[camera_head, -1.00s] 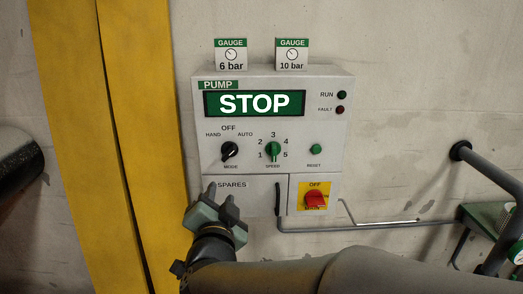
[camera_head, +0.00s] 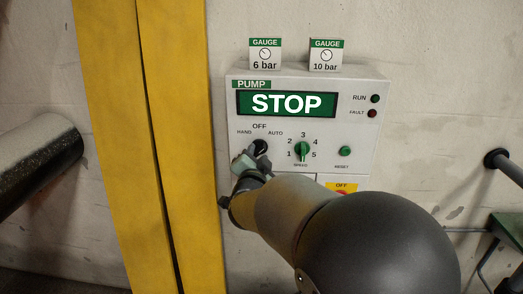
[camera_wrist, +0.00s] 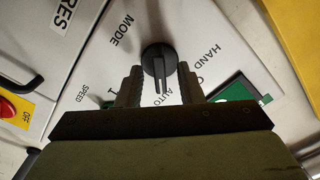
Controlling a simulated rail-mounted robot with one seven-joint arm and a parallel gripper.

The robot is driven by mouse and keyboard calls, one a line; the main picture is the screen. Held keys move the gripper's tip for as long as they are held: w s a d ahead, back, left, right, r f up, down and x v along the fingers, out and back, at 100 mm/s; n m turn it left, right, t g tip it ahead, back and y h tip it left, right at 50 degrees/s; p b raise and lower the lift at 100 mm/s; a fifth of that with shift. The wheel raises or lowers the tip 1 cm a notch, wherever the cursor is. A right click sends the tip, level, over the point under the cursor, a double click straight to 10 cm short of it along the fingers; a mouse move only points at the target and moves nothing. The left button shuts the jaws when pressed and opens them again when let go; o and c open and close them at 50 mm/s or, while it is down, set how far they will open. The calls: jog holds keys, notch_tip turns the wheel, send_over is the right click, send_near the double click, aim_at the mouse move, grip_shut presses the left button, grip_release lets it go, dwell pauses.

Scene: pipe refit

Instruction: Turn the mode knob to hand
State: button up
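The black mode knob (camera_head: 260,147) is on the pump panel (camera_head: 376,85), under the labels HAND, OFF and AUTO. In the wrist view the knob (camera_wrist: 159,62) has its bar pointing toward AUTO. My gripper (camera_wrist: 161,82) is open, with one finger on each side of the knob's bar and gaps left between. I cannot tell how deep the fingers reach around it. In the head view my gripper (camera_head: 251,160) is at the knob's lower left and covers part of it. The display (camera_head: 287,104) reads STOP.
The green speed knob (camera_head: 302,150) is close by on the right, with the reset button (camera_head: 344,151) beyond. My arm hides most of the panel's lower part, including much of the red switch (camera_head: 341,192). A yellow post (camera_head: 182,130) stands left of the panel.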

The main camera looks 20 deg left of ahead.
jog(key=shift+w+a, duration=0.1)
jog(key=shift+w, duration=0.5)
grip_shut()
jog(key=shift+n, duration=0.4)
jog(key=n, duration=0.4)
jog(key=shift+n+p, duration=0.5)
jog(key=shift+n, duration=1.6)
